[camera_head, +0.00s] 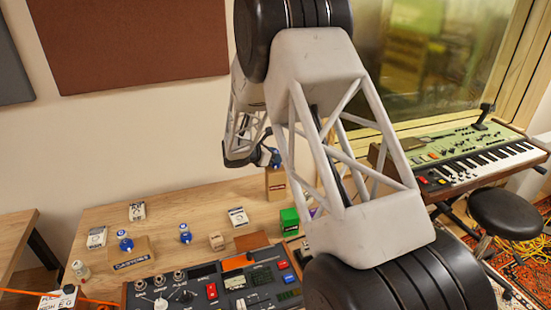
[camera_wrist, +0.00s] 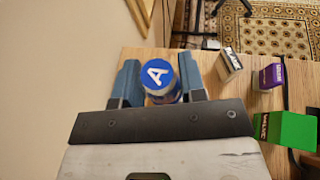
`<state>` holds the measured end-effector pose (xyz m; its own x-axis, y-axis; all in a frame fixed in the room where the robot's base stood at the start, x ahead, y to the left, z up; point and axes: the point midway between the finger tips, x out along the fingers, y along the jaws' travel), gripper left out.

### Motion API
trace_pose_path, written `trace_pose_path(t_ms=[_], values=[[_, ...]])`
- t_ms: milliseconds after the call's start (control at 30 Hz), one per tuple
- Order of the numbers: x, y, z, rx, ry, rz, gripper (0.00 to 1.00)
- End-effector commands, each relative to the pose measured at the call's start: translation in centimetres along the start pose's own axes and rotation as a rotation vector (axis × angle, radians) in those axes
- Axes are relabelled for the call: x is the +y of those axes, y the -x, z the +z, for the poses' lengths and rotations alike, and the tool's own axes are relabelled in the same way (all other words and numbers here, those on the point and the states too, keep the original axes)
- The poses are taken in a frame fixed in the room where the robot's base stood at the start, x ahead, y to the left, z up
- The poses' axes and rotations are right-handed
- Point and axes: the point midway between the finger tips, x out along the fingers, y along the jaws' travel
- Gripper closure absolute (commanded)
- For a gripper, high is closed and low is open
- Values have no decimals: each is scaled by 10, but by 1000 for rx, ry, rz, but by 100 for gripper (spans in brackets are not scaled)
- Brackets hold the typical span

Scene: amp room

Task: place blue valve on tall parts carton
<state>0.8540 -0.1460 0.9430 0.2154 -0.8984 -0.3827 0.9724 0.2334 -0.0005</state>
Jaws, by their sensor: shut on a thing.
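My gripper (camera_head: 268,157) is shut on a blue valve (camera_wrist: 160,76), with one finger on each side of it. The valve has a round blue top with a white letter A, facing the wrist camera. In the head view the blue valve (camera_head: 276,158) shows partly beside the gripper, just above a tall brown carton (camera_head: 276,184) on the table. I cannot tell whether the valve touches the carton's top. My arm hides part of the area to the right. The tall carton does not show clearly in the wrist view.
Another blue valve (camera_head: 125,241) is at a low brown carton (camera_head: 129,256), and one more (camera_head: 185,234) stands on the table (camera_head: 165,209). A green box (camera_head: 289,220), small white boxes and a mixer (camera_head: 216,284) are nearby. The wall is close behind.

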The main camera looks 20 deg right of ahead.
Motion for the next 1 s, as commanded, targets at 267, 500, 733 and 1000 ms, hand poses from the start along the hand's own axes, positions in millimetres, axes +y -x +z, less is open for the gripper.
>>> trace_pose_path(t_ms=[267, 500, 733, 1000], values=[[0, -4, -9, 0, -1, 0, 86], [0, -4, -11, 0, -1, 0, 86], [0, -5, -12, 0, -1, 0, 41], [0, -5, -12, 0, -1, 0, 37]])
